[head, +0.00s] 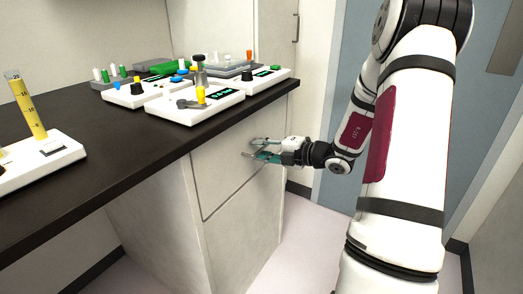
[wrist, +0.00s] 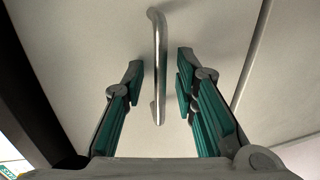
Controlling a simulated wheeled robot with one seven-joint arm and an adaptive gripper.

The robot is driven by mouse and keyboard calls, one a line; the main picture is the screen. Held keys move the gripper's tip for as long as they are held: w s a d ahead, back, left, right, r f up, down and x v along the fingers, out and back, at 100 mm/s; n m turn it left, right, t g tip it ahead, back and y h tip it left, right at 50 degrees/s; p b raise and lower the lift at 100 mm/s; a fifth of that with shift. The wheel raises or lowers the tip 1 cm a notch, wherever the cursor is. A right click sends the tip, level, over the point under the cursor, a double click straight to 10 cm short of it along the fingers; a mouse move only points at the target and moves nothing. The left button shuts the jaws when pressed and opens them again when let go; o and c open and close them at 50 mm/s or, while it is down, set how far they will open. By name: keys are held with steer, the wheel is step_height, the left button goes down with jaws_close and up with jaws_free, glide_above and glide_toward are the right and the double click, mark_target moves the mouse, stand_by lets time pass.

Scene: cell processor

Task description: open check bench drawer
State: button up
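The check bench drawer (head: 233,160) is a pale front panel under the dark benchtop, and it looks closed. Its metal bar handle (wrist: 159,70) runs lengthwise up the middle of the wrist view. My gripper (wrist: 157,78) is open, with one teal-padded finger on each side of the handle. There is a visible gap between the handle and both fingers. In the head view my gripper (head: 253,150) is at the drawer front, and its fingers partly hide the handle there.
The dark benchtop (head: 110,148) overhangs the drawer. White devices (head: 197,106) with coloured knobs and a yellow graduated cylinder (head: 27,103) stand on it. A lower cabinet panel (head: 245,235) lies under the drawer. A blue-grey door (head: 352,60) is behind my arm. Pale floor is open at the bench's right.

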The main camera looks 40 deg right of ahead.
jaws_close()
steer(key=shift+s, duration=0.1)
steer(key=f+p+v, duration=0.3)
steer(key=p+v, duration=0.4)
steer(key=v, duration=0.7)
steer(key=s+f+p+v, duration=0.1)
steer(key=f+p+v, duration=0.2)
steer(key=p+v, duration=0.4)
steer(key=v, duration=0.7)
steer(key=shift+s+d, duration=0.25)
steer(key=shift+s, duration=0.05)
steer(key=shift+o, duration=1.1)
jaws_free()
steer(key=v, duration=1.2)
